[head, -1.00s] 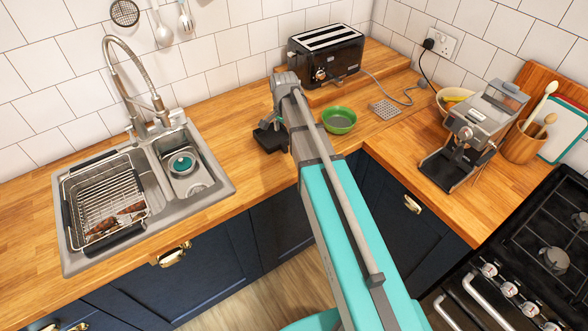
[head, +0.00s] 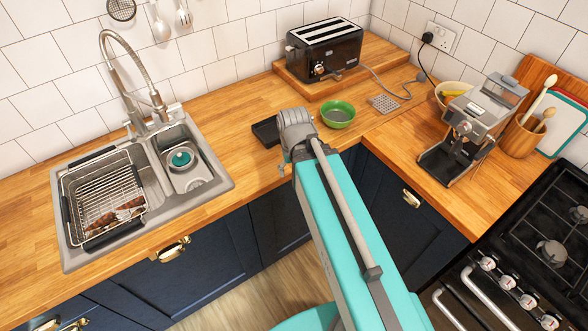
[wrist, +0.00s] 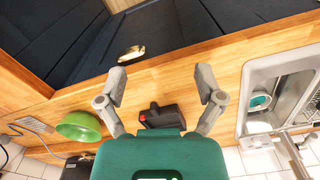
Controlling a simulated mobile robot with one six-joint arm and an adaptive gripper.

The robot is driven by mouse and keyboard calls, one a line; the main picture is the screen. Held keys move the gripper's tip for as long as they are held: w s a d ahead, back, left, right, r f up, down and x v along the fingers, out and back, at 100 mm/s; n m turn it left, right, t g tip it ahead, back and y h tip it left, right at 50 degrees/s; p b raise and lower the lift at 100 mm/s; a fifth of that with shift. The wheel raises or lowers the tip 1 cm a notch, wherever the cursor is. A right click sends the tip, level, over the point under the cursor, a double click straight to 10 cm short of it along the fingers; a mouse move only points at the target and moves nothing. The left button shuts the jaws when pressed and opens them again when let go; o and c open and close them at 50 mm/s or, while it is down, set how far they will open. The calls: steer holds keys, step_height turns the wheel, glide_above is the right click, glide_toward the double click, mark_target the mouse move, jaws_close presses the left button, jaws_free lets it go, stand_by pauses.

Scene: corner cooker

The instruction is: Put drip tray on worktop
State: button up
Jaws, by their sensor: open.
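The drip tray, a shallow black tray (head: 265,131), rests on the wooden worktop (head: 215,118) between the sink and the green bowl. In the wrist view the black tray (wrist: 165,117) lies between the spread fingers, with a small red patch at one end. My gripper (wrist: 161,84) is open and empty, and its fingers are apart from the tray. In the head view my wrist sits just right of the tray and hides most of the gripper.
A green bowl (head: 338,114) stands right of the tray. A perforated metal plate (head: 384,103) lies near the toaster (head: 325,50). The coffee machine (head: 474,128) stands farther right, beside the hob. The sink (head: 190,170) is left, with clear worktop between it and the tray.

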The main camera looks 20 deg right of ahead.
steer(key=shift+f, duration=0.15)
step_height(320, 180, down, 3)
steer(key=b, duration=0.3)
